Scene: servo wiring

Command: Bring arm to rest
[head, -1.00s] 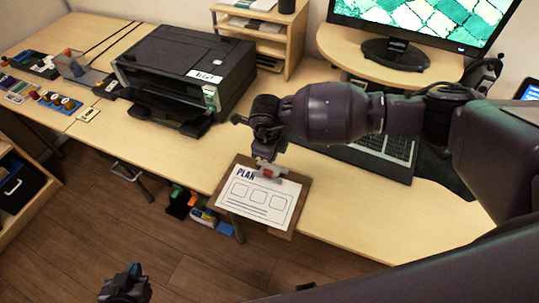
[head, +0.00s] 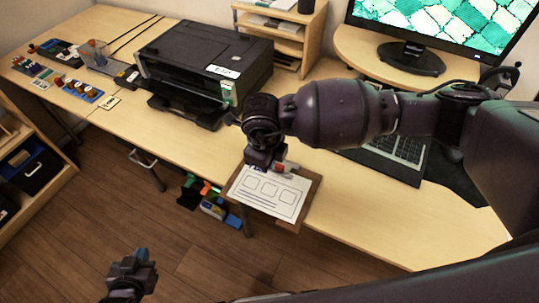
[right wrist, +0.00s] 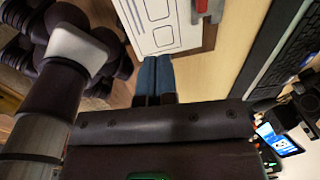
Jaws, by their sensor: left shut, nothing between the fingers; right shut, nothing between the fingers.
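My left gripper (head: 138,258) is shut and empty, low at the left of the head view, above the floor and away from the desk. My right arm reaches in from the right over the desk. Its gripper (head: 263,160) is over the upper edge of the plan board (head: 268,192), whose title it hides in the head view. In the right wrist view, its blue fingers (right wrist: 154,76) are together with nothing between them, beside the plan sheet (right wrist: 165,22). The gap between fingers and board is hard to tell.
A black printer (head: 205,62) stands on the desk (head: 350,215), with small parts and trays to its left. A keyboard (head: 402,150) lies under my right arm, and a monitor (head: 440,25) stands behind. A shelf unit (head: 25,165) is at the left. Open floor lies in front.

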